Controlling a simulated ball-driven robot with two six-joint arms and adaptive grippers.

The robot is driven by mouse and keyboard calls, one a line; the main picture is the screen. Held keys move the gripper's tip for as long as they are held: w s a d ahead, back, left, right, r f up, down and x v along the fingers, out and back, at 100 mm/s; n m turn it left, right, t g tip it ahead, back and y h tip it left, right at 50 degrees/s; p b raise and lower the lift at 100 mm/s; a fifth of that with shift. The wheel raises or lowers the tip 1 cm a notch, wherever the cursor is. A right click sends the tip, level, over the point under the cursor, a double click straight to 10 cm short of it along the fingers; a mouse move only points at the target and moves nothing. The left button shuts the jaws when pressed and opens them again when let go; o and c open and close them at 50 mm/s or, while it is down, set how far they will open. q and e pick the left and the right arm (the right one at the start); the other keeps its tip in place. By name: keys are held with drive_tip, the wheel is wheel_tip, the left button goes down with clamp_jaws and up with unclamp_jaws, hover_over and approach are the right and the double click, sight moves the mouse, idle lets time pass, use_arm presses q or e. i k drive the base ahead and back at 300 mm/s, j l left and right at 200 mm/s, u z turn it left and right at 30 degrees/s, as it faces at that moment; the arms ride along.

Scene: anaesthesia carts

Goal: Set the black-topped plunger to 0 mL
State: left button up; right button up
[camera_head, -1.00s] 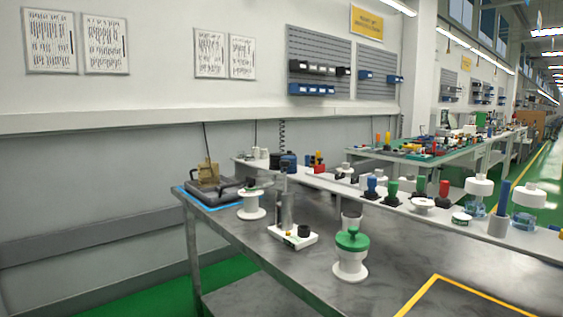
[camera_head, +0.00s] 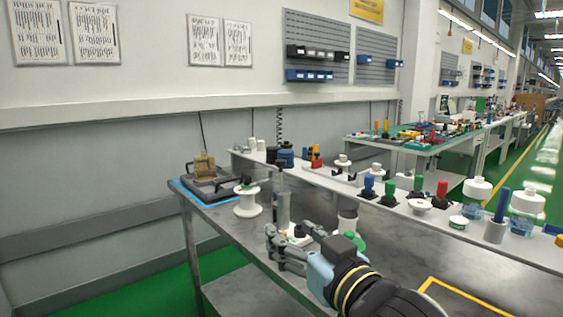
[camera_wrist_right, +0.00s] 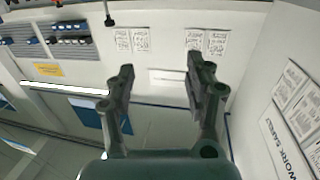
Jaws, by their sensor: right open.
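The black-topped plunger (camera_head: 280,164) rises from a grey upright cylinder (camera_head: 282,207) on the metal bench in the head view. I cannot read its scale or level. The cylinder's white base (camera_head: 296,235) with a black knob is partly hidden behind my right gripper (camera_head: 271,246). That gripper reaches in from the lower right, in front of and below the cylinder in the picture. Its fingers are apart with nothing between them. In the right wrist view the open fingers (camera_wrist_right: 159,70) face the wall, and no plunger shows there. My left gripper is not in view.
A green-topped white piece (camera_head: 355,241) is mostly hidden behind my right gripper. A white spool (camera_head: 247,203) stands left of the cylinder. A dark device on a blue mat (camera_head: 187,190) sits at the bench's far left corner. Colored-handled tools and jars line the shelf behind.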

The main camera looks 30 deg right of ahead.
sight(280, 163)
drive_tip(key=i+l, duration=0.7)
drive_tip(key=l, duration=0.1)
